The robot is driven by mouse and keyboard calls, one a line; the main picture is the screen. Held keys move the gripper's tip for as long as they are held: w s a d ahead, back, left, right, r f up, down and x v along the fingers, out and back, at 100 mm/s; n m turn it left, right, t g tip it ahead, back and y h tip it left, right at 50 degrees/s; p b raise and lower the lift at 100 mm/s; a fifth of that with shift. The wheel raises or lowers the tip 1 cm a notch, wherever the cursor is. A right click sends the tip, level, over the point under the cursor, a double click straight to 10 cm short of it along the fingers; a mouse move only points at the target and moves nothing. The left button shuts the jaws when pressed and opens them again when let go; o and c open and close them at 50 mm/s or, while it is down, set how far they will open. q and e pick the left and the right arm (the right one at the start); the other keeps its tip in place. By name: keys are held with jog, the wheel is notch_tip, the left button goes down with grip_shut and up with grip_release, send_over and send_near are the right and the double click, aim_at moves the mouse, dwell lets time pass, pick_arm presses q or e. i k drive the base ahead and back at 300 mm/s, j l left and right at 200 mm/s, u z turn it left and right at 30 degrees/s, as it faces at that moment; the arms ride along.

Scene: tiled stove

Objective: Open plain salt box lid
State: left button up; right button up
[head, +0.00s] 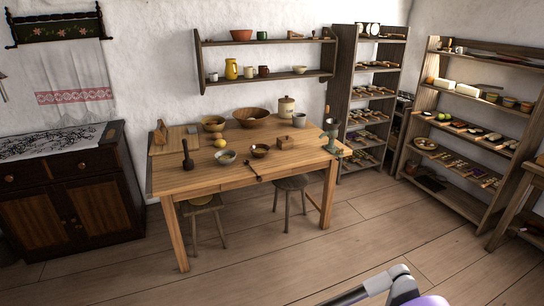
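No box in the head view can be named the plain salt box with certainty. A small wooden box (285,142) with a small raised part on top sits on the right half of the wooden table (195,181); it looks shut. An upright wooden piece (161,131) stands at the table's back left corner, and its exact form is too small to tell. Neither of my grippers is in view. Only grey and purple links of one of my arms show at the bottom edge, well in front of the table.
Bowls, a lemon (220,143), a dark pestle-like tool (187,155), a lidded jar (286,107), a grey cup (299,119) and a mortar (331,131) stand on the table. Stools (290,184) sit at its front. Open floor lies before it; loaded shelves (480,126) stand right.

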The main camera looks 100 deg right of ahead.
aim_at(284, 138)
jog(key=z, duration=3.15)
